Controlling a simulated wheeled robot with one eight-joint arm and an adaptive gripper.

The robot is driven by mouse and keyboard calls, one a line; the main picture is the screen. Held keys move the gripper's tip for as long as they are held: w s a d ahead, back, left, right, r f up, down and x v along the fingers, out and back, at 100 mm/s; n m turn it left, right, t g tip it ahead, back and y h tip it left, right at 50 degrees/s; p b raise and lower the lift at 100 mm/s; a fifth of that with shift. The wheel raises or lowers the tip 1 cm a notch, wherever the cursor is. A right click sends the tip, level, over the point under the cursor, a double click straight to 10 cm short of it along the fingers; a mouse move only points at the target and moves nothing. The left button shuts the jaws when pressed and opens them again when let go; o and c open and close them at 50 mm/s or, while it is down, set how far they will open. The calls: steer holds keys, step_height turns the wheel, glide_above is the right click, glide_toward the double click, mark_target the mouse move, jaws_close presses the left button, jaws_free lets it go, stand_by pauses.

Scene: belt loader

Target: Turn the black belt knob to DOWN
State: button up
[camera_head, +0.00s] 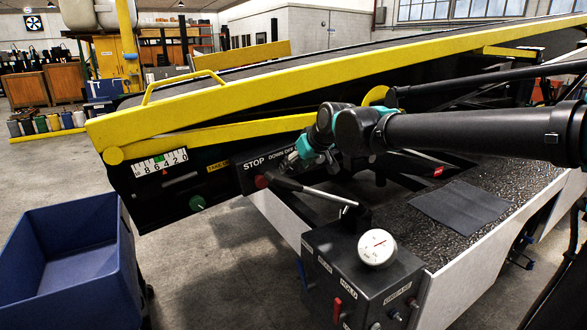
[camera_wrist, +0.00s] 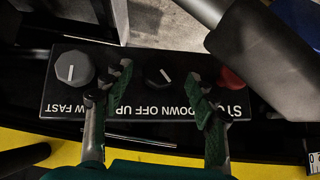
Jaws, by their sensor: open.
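In the wrist view the black belt knob (camera_wrist: 158,77) sits mid-panel with a white, slanted pointer line. The upside-down DOWN, OFF and UP labels lie below it in the picture, with DOWN on the right. I cannot tell surely which label the pointer marks. My gripper (camera_wrist: 163,87) is open, its fingertips apart on the left and right of this knob; no contact is visible. In the head view my gripper (camera_head: 308,158) is at the control panel (camera_head: 249,173), and the belt knob is hidden behind it.
In the wrist view a larger grey knob (camera_wrist: 74,68) is left of the belt knob, and a red stop button (camera_wrist: 231,78) is right. A lever (camera_head: 318,194) and a gauge box (camera_head: 362,280) stand in front of the panel. A blue bin (camera_head: 70,265) is at left.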

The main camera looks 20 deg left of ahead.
steer(key=shift+x, duration=1.1)
steer(key=shift+c, duration=0.3)
steer(key=c, duration=1.1)
steer(key=shift+n+t+h, duration=0.3)
steer(key=shift+t+h, duration=0.1)
steer(key=o, duration=1.2)
steer(key=shift+c, duration=0.2)
steer(key=v, duration=1.2)
steer(key=shift+s+f, duration=0.1)
steer(key=shift+s, duration=0.05)
